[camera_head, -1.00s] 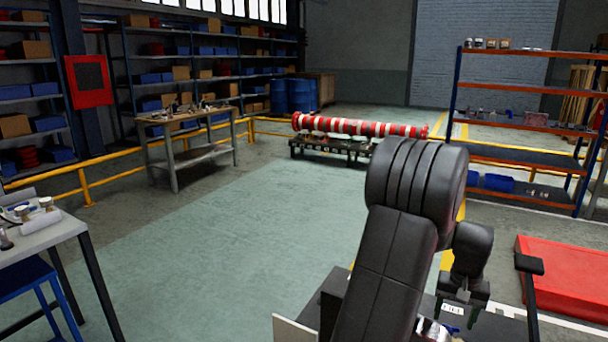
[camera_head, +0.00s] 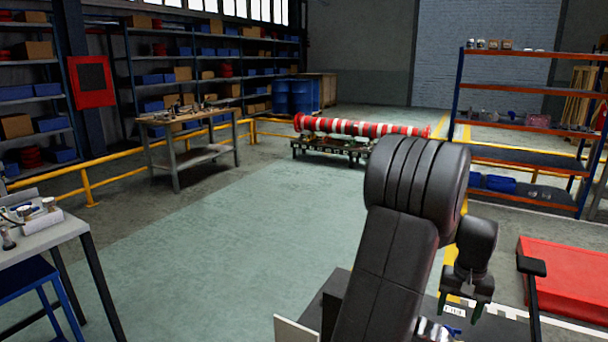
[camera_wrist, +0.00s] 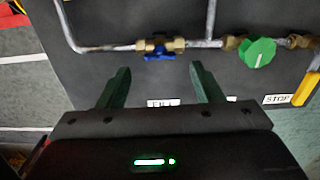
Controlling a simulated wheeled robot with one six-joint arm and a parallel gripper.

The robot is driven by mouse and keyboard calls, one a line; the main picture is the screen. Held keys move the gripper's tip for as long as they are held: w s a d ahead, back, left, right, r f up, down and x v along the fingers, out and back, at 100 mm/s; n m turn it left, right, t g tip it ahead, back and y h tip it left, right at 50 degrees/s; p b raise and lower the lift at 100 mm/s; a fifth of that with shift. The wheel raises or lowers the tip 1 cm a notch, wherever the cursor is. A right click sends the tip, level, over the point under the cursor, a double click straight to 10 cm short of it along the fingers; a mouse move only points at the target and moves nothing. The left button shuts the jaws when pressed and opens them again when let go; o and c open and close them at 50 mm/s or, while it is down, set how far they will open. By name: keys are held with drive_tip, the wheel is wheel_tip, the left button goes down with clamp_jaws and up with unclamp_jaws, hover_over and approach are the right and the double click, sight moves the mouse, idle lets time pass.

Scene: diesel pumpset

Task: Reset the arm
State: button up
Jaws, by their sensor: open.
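My arm is folded in the right half of the head view, its large dark upper link in front. My gripper (camera_head: 462,306) hangs at the lower right, pointing down, with two green fingers apart. In the wrist view my gripper (camera_wrist: 158,85) is open, with nothing between its fingers. Beyond the fingertips a dark panel (camera_wrist: 110,25) carries a metal pipe, a brass valve with a blue handle (camera_wrist: 159,53) and a round green knob (camera_wrist: 259,53). A small blue part (camera_head: 453,330) shows below the gripper in the head view.
A red platform (camera_head: 570,280) lies at right. An orange-and-blue shelf (camera_head: 530,90) stands behind it. A red-and-white striped cylinder (camera_head: 360,128) rests on a stand at the back. A workbench (camera_head: 190,120) and a nearer table (camera_head: 45,235) stand left. The middle floor is clear.

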sight(453, 328)
wheel_tip(453, 328, up, 10)
drive_tip(key=f, duration=0.1)
wheel_tip(453, 328, down, 13)
drive_tip(key=shift+f, duration=0.1)
drive_tip(key=m+b, duration=0.1)
drive_tip(key=m, duration=0.3)
drive_tip(key=shift+m, duration=0.3)
drive_tip(key=m+b, duration=0.1)
drive_tip(key=m, duration=0.3)
drive_tip(key=m+b, duration=0.2)
drive_tip(key=m, duration=0.4)
drive_tip(key=shift+m+b, duration=0.3)
drive_tip(key=shift+b, duration=0.1)
drive_tip(key=shift+m+b, duration=0.7)
drive_tip(key=shift+m, duration=0.8)
drive_tip(key=shift+s+a+r, duration=0.1)
drive_tip(key=shift+r, duration=0.1)
